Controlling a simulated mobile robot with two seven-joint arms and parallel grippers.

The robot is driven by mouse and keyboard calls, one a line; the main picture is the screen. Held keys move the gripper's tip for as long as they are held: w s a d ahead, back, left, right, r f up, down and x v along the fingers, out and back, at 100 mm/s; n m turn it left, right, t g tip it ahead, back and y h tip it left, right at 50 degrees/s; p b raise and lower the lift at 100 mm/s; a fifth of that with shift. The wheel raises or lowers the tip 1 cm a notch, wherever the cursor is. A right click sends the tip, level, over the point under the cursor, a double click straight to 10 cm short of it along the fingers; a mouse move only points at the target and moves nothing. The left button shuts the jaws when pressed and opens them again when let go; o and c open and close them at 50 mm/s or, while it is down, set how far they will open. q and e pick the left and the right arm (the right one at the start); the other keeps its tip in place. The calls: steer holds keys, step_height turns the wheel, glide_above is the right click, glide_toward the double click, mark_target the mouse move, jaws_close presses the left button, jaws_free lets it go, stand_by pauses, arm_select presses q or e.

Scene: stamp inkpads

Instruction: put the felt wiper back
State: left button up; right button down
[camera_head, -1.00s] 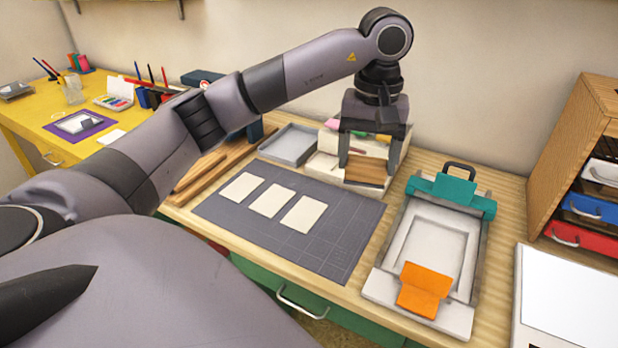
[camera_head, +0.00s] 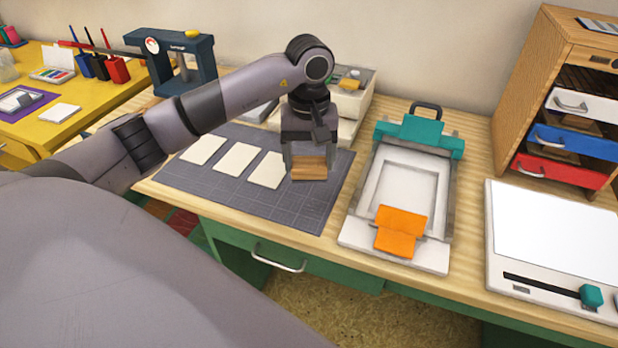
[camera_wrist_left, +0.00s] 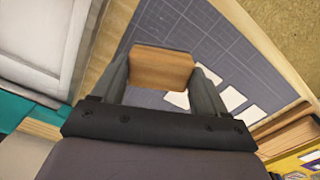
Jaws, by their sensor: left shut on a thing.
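My left gripper (camera_head: 308,168) is shut on a wooden block (camera_head: 309,173), which looks like the felt wiper. It holds the block above the right part of the dark grey cutting mat (camera_head: 300,205). In the left wrist view, the block (camera_wrist_left: 160,72) sits between the two fingers, with a thin dark edge along its far side. Any felt face is mostly hidden. A white box (camera_head: 347,105) with small coloured items stands behind the gripper, partly covered by it. My right gripper is not in view.
Several cream cards (camera_head: 237,160) lie on the mat. Right of it stands a white frame device with a teal clamp (camera_head: 418,135) and orange flap (camera_head: 400,230). Farther right are a drawer cabinet (camera_head: 520,90) and a white board (camera_head: 555,235). A dark blue press (camera_head: 165,60) stands at the back left.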

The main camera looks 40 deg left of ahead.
mark_target(309, 179)
arm_select(q)
steer(key=shift+f, duration=2.8)
steer(key=shift+f, duration=0.15)
steer(key=o, duration=1)
